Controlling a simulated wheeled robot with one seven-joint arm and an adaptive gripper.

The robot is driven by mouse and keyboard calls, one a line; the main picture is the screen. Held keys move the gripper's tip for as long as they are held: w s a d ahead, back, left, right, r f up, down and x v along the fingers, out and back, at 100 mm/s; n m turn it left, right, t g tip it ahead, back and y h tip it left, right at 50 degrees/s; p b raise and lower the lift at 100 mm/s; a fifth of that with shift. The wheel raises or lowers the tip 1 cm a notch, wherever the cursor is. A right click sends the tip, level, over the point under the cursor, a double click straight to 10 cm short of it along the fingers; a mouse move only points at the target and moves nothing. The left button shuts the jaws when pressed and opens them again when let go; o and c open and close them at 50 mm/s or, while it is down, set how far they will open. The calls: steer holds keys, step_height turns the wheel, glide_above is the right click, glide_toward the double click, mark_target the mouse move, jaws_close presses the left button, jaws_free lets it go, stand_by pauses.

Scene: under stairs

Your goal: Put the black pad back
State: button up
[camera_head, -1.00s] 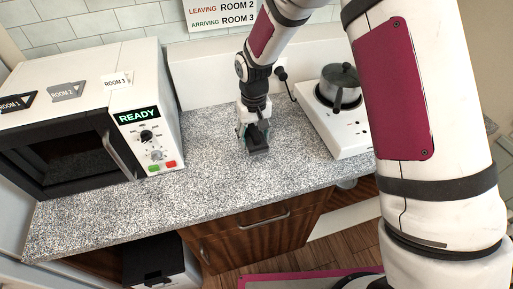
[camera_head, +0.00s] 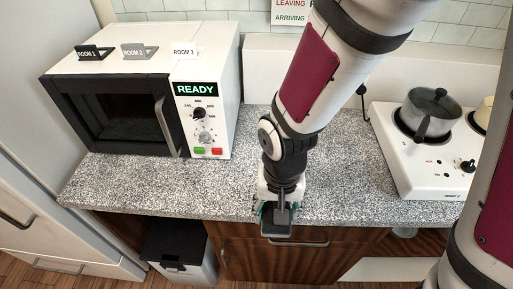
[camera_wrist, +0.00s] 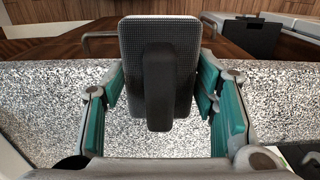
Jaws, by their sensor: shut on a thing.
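My gripper (camera_head: 281,203) is shut on the black pad (camera_head: 277,229), above the front edge of the counter. In the wrist view the pad (camera_wrist: 183,42) is a dark, textured rounded block with a thick black bar-like handle toward me. The teal-lined fingers of my gripper (camera_wrist: 162,88) stand on either side of the handle. The exact finger contact is hard to see. The pad points away from the counter, over the wooden cabinet front.
A white microwave (camera_head: 205,130) reading READY stands at left, with three room tags on top. A white hotplate (camera_head: 430,178) with a grey pot (camera_head: 429,112) is at right. A bin (camera_head: 178,250) with a black lid stands below the granite counter (camera_head: 170,190). The counter's middle is clear.

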steer(key=w+a, duration=0.1)
steer(key=w, duration=0.4)
steer(key=w+a+f, duration=0.1)
steer(key=w, duration=0.8)
steer(key=shift+w+a+f, duration=0.2)
steer(key=shift+w+a, duration=0.2)
steer(key=shift+w+f+p, duration=0.1)
steer(key=shift+f+p, duration=0.35)
steer(key=shift+f, duration=1.3)
steer(key=shift+f, duration=0.15)
steer(key=o, duration=1.1)
steer(key=shift+o, duration=0.2)
